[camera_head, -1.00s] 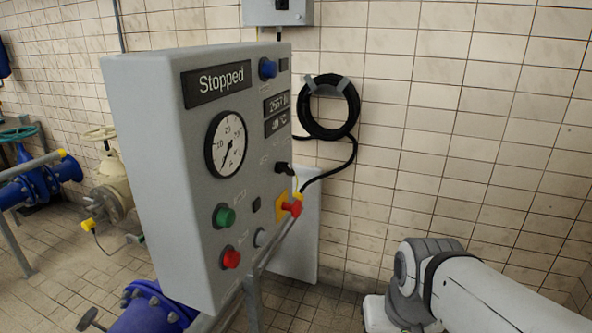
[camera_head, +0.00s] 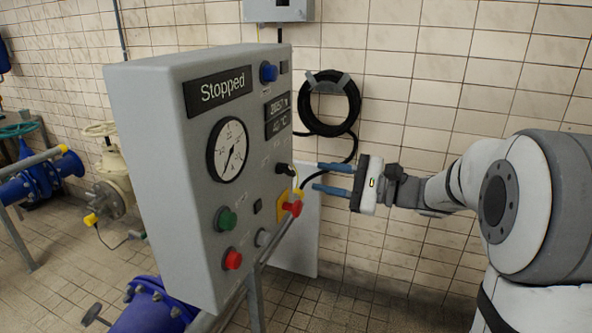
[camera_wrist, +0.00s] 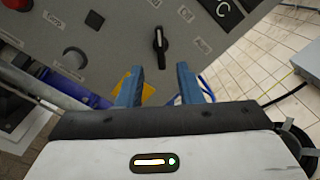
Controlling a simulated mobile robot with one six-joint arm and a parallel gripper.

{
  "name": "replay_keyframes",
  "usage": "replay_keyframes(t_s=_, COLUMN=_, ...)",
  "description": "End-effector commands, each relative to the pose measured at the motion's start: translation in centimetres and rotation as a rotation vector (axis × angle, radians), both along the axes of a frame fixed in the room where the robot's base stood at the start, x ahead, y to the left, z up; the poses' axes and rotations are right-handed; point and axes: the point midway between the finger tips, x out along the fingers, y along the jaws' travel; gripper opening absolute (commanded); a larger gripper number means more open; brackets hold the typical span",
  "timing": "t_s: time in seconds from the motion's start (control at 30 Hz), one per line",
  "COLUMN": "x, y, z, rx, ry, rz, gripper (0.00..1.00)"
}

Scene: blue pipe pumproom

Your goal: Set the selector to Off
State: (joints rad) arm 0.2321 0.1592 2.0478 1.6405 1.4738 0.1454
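The selector is a black rotary knob (camera_head: 286,169) on the right part of the grey control panel's front face. In the wrist view my gripper (camera_wrist: 160,75) is open and empty, with the selector ahead of the gap between the fingertips. The fingers look apart from the knob. The display (camera_head: 219,88) reads "Stopped".
A red switch on a yellow plate (camera_head: 290,205) sits just below the selector. Green (camera_head: 226,219) and red (camera_head: 233,259) buttons are lower left on the panel. A black hose coil (camera_head: 328,103) hangs on the tiled wall.

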Motion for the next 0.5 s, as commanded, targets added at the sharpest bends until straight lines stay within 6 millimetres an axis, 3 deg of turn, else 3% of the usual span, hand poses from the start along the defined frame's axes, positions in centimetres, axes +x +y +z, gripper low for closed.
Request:
replay_keyframes(t_s=0.3, x=1.6, y=4.6, z=0.2, rx=0.004, ry=0.001, rz=0.004, gripper=0.33)
replay_keyframes(t_s=0.5, x=2.4, y=6.6, z=0.2, rx=0.003, ry=0.001, rz=0.001, gripper=0.33)
